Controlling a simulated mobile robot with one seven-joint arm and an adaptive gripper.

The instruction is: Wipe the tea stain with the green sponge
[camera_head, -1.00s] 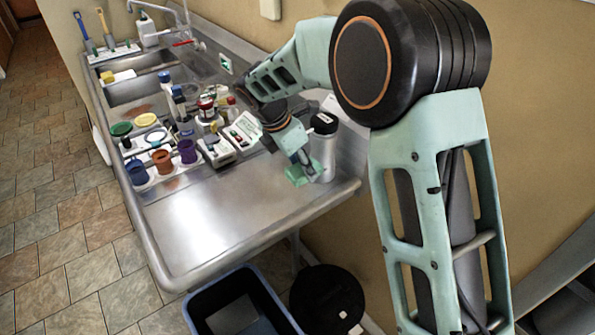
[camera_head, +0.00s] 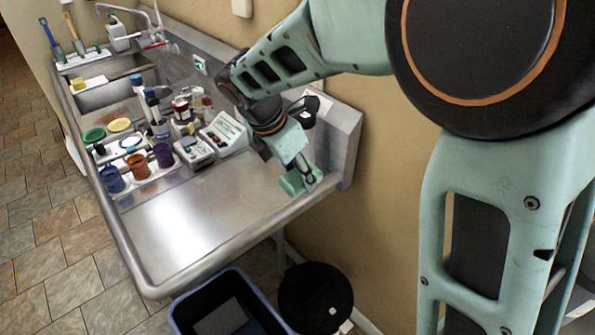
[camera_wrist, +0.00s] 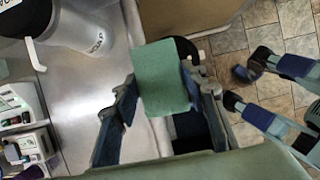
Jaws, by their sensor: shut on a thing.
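The green sponge (camera_head: 293,183) is held by my gripper (camera_head: 303,170) over the right front part of the steel counter (camera_head: 215,222), near its rounded edge. In the wrist view the sponge (camera_wrist: 160,77) sits between the two fingers of my gripper (camera_wrist: 161,92), which are shut on it. I cannot tell whether the sponge touches the counter. I make out no clear tea stain; a bright sheen covers part of the steel, and my gripper and the sponge hide some of the surface.
A silver bottle with lettering (camera_wrist: 95,30) stands close by, mostly hidden in the head view. Purple (camera_head: 163,155), orange (camera_head: 138,167) and blue cups (camera_head: 112,179) and small devices (camera_head: 195,152) stand left. A bin (camera_head: 225,312) and a round black lid (camera_head: 316,298) are below.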

